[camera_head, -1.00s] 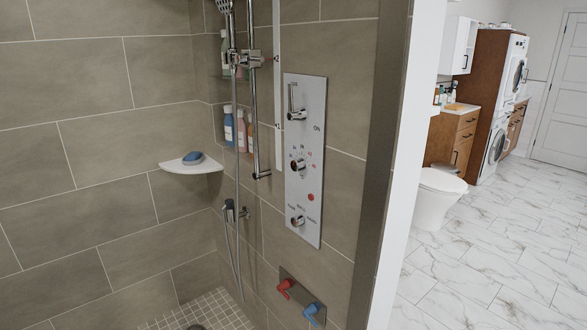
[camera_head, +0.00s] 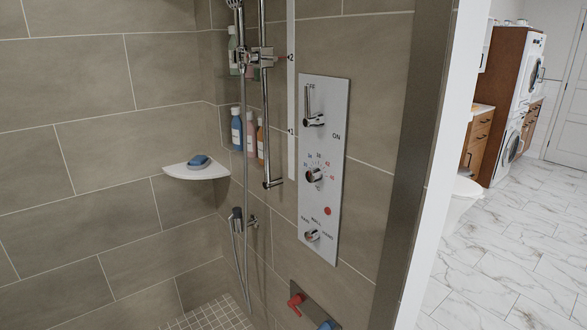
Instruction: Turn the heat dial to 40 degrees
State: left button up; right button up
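The heat dial (camera_head: 314,175) is a chrome knob in the middle of a light grey control panel (camera_head: 334,225) on the tiled shower wall. Small numbers and marks arc around its upper side, changing from blue on the left to red on the right; they are too small to read surely. Above it is a chrome lever (camera_head: 313,108) pointing up, with "ON" printed beside it. Below it is a smaller chrome knob (camera_head: 312,235) with words around it. A red dot (camera_head: 327,211) sits between the two knobs. Neither gripper shows in the view.
A chrome rail (camera_head: 264,120) and hose run left of the panel. A corner shelf (camera_head: 200,172) holds a blue soap. Bottles (camera_head: 237,129) stand in a niche. Red (camera_head: 296,300) and blue handles are low down. The wall's edge (camera_head: 425,190) is to the right.

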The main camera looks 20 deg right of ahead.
aim_at(313, 175)
jog(key=i+j+u, duration=0.1)
jog(key=i+u, duration=0.15)
jog(key=i, duration=0.7)
jog(key=i+l+u, duration=0.1)
jog(key=i+u, duration=0.15)
jog(key=i, duration=0.65)
jog(key=i+z, duration=0.3)
jog(key=i+j+z, duration=0.25)
jog(key=i, duration=0.3)
jog(key=i+j+z, duration=0.3)
jog(key=i+l+z, duration=0.1)
jog(key=z, duration=1.95)
